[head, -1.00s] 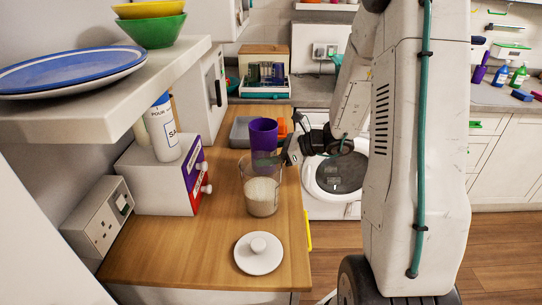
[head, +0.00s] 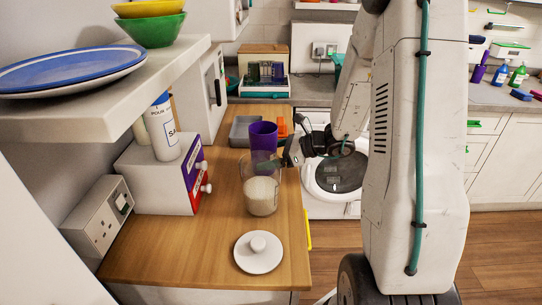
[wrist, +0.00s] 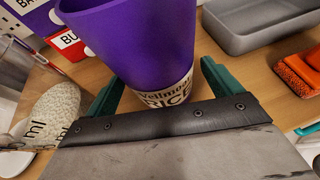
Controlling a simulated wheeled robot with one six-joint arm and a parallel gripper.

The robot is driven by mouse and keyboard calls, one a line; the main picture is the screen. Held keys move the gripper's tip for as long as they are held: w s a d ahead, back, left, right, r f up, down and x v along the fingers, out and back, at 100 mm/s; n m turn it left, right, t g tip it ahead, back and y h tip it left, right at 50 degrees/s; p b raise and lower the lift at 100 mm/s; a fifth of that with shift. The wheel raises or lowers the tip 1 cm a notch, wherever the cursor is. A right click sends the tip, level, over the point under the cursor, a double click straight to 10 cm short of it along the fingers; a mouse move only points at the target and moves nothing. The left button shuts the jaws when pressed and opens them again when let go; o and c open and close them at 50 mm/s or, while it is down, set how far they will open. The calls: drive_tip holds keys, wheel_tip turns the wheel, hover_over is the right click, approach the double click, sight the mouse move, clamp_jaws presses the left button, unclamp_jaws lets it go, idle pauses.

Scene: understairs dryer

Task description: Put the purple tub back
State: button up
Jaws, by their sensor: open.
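The purple tub (head: 263,136) stands on the wooden worktop behind a glass jar with pale contents (head: 262,195). In the wrist view the tub (wrist: 130,42) fills the upper middle, with a white label reading RICE low on it. My gripper (head: 284,160) is at the tub's right side, partly behind the jar. In the wrist view my gripper (wrist: 163,88) is open, its green fingers on either side of the tub's lower part. I cannot tell whether they touch it. The jar (wrist: 52,110) also shows at the left of the wrist view.
A white round lid (head: 258,253) lies at the front of the worktop. A grey tray (wrist: 255,25) and an orange item (wrist: 300,72) are beside the tub. A white drawer box (head: 155,185) stands on the left, below a shelf (head: 160,85). The worktop around the lid is clear.

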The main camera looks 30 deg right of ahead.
drive_tip(key=v, duration=1.1)
drive_tip(key=shift+s, duration=0.2)
